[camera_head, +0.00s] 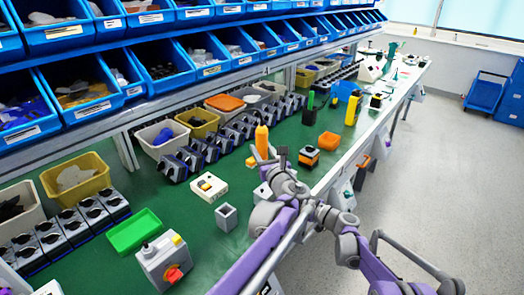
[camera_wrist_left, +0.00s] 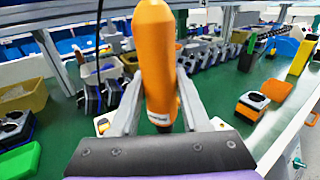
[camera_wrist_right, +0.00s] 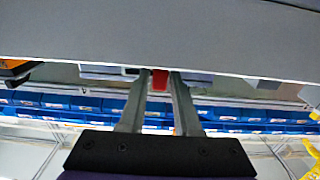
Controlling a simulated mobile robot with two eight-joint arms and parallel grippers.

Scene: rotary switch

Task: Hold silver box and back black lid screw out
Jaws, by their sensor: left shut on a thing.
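A silver-grey box (camera_head: 152,268) with a red knob on its front and a yellow part on top sits at the front left of the green table. A small open grey box (camera_head: 226,217) stands apart to its right. My left gripper (camera_head: 268,163) is shut on an upright orange tool (camera_head: 262,140). In the left wrist view the tool (camera_wrist_left: 156,60) is between the fingers, its lower end hidden. My right gripper (camera_wrist_right: 160,75) shows in the right wrist view, with something small and red between or behind its fingertips; I cannot tell which.
A white box with a yellow-and-black top (camera_head: 208,187) and a green tray (camera_head: 134,231) lie on the table. An orange-and-black box (camera_head: 309,157) and an orange tray (camera_head: 329,141) are beyond my left gripper. Rows of grey-black units and bins line the back. Bare green table lies around the small grey box.

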